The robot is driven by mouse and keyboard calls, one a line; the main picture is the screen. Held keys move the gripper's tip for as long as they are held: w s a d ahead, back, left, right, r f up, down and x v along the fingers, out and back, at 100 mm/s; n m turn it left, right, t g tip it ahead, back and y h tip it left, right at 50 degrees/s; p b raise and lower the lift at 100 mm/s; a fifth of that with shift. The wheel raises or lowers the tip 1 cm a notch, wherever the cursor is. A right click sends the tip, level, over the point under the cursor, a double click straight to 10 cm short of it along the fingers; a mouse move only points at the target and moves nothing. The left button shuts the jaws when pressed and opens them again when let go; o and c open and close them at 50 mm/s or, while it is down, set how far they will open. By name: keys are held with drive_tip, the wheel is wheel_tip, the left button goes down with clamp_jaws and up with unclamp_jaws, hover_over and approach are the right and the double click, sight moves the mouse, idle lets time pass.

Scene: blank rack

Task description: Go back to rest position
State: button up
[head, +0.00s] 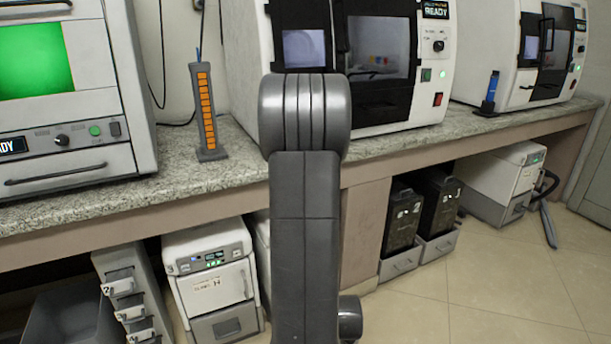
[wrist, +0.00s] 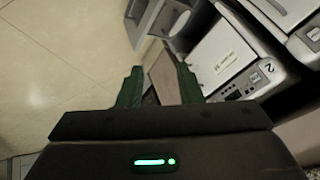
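My gripper (wrist: 158,76) shows in the wrist view with its two dark green fingers apart. Nothing is clearly held between them; the tan-brown patch seen through the gap looks like the bench's support panel (wrist: 165,73) beyond. In the head view my arm stands upright in the middle, its grey links in front of the bench, and my gripper is not visible there. The wrist view looks down past the fingers to the floor and the units under the bench.
A speckled bench (head: 190,172) carries a machine with a green screen (head: 75,120), an orange-slotted rack (head: 205,110), a white READY machine (head: 425,80) and a blue-topped holder (head: 490,92). Below stand a white unit (head: 212,285) and black containers (head: 402,215).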

drive_tip(key=shift+s+a+f+n, duration=0.2)
drive_tip(key=shift+a+f+n, duration=0.1)
drive_tip(key=shift+a, duration=0.3)
drive_tip(key=shift+r, duration=0.1)
